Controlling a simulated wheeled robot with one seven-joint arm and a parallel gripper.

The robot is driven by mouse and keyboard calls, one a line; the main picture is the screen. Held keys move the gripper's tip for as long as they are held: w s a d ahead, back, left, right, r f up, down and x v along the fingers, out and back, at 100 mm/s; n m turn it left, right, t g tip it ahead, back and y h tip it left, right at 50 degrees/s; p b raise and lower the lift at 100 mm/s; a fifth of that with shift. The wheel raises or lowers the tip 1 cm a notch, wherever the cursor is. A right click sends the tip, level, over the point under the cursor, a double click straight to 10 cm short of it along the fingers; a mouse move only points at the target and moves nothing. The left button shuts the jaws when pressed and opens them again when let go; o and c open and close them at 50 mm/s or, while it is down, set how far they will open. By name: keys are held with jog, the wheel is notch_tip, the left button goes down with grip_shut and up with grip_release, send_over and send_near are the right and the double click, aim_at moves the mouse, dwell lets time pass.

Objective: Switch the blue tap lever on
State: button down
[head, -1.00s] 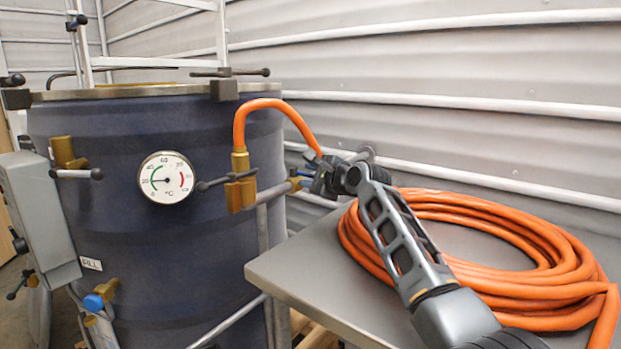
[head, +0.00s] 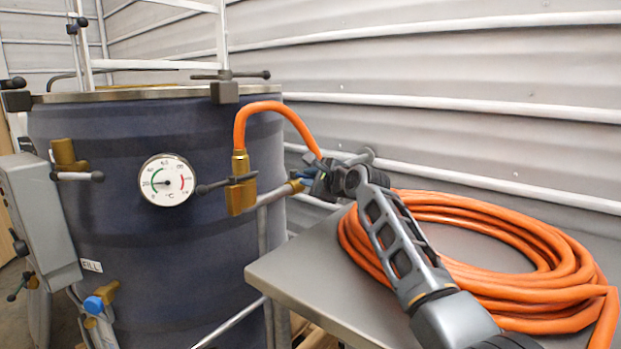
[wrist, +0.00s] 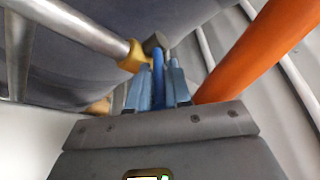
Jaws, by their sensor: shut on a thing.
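The blue tap lever (wrist: 158,78) sits between the two fingers of my gripper (wrist: 161,76) in the wrist view. My gripper is shut on it. The lever belongs to a brass tap (wrist: 133,57) on a metal pipe (wrist: 82,24). In the head view, my gripper (head: 309,180) is at the end of the pipe right of the blue drum. The brass tap (head: 295,186) shows only partly there, and only a small bit of blue is visible by the fingers. My gripper hides most of the lever in that view.
The blue drum (head: 140,240) with a round dial (head: 167,180) stands left. An orange hose (head: 268,105) arches close above my gripper and passes close to its right in the wrist view. A coiled orange hose (head: 560,275) lies on a grey table (head: 300,275). A ribbed wall is behind.

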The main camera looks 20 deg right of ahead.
jog(key=shift+a+r+p, duration=0.1)
jog(key=shift+r+p, duration=0.05)
jog(key=shift+p, duration=0.25)
jog(key=h+p, duration=0.1)
jog(key=p, duration=0.1)
jog(key=m+p, duration=0.1)
jog(key=p, duration=0.2)
jog(key=shift+s+a+r+m+h, duration=0.2)
jog(key=shift+a+m+h, duration=0.1)
jog(key=shift+a+h, duration=0.1)
jog(key=shift+s+a+f+m+h+p, duration=0.15)
jog(key=shift+m+h+p, duration=0.45)
jog(key=shift+p, duration=0.65)
jog(key=m+h+b, duration=0.1)
jog(key=h+b, duration=0.1)
jog(key=a+f+m+h+b, duration=0.1)
jog(key=m+h+b, duration=0.1)
jog(key=shift+s+a+f, duration=0.15)
jog(key=shift+a, duration=0.05)
jog(key=m+h+b, duration=0.1)
jog(key=b, duration=0.4)
jog(key=shift+a+h, duration=0.2)
jog(key=shift+h, duration=0.2)
jog(key=b, duration=0.2)
jog(key=h+b, duration=0.1)
jog(key=b, duration=0.1)
jog(key=shift+a+r+m+g, duration=0.1)
jog(key=shift+r+m+g, duration=0.15)
jog(key=shift+m+g, duration=0.05)
